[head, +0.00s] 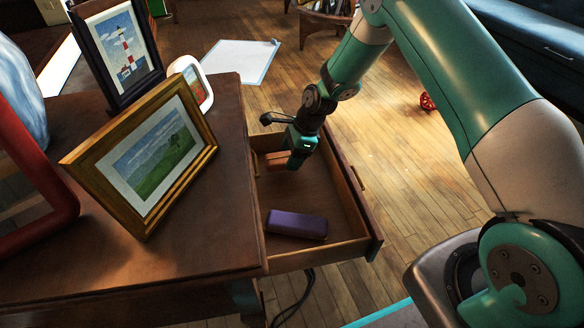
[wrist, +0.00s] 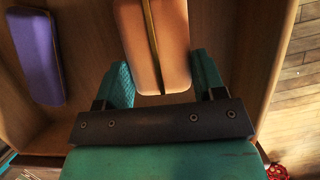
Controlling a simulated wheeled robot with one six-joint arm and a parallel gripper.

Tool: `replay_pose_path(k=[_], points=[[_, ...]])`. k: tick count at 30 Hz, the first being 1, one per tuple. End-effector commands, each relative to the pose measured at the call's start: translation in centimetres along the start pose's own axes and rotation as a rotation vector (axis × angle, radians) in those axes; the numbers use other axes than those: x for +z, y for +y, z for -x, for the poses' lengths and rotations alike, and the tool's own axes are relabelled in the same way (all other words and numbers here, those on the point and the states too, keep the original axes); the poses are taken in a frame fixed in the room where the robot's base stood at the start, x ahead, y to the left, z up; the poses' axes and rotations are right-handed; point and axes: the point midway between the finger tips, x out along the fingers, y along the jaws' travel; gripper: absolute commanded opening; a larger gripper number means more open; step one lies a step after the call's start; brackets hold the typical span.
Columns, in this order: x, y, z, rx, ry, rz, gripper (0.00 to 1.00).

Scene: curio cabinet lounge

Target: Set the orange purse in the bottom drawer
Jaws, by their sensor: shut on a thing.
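The orange purse (wrist: 158,45), with a brass-coloured line along it, lies between the two teal fingers of my gripper (wrist: 162,85) in the wrist view. My gripper (head: 297,162) is shut on it and points down into the open drawer (head: 348,206). In the head view only part of the purse (head: 276,160) shows, near the drawer's far end. I cannot tell whether it touches the drawer floor. The drawer is pulled out from a dark wooden cabinet (head: 225,215).
A purple case (head: 296,224) lies in the near part of the drawer; it also shows in the wrist view (wrist: 35,55). A gold-framed picture (head: 148,158), a lighthouse picture (head: 123,50) and a white frame (head: 190,82) stand on the cabinet top. Drawer floor between case and purse is clear.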

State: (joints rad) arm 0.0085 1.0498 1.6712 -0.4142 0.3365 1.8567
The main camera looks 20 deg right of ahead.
Motion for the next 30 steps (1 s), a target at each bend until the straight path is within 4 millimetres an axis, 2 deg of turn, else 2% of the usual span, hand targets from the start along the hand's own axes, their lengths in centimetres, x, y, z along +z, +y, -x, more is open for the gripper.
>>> replay_pose_path(k=[7,18,19,21,22,30], points=[[-1.5,0.1,-3.6,0.003,0.000,0.000,0.38],[-1.6,0.1,-3.9,0.001,0.000,0.000,0.38],[-1.6,0.0,-3.8,0.001,0.001,0.000,0.68],[-1.6,0.0,-3.8,0.001,0.001,0.000,0.84],[-1.6,0.1,-3.8,0.001,0.001,0.000,0.89],[-1.5,0.1,-3.7,0.001,0.001,0.000,0.89]])
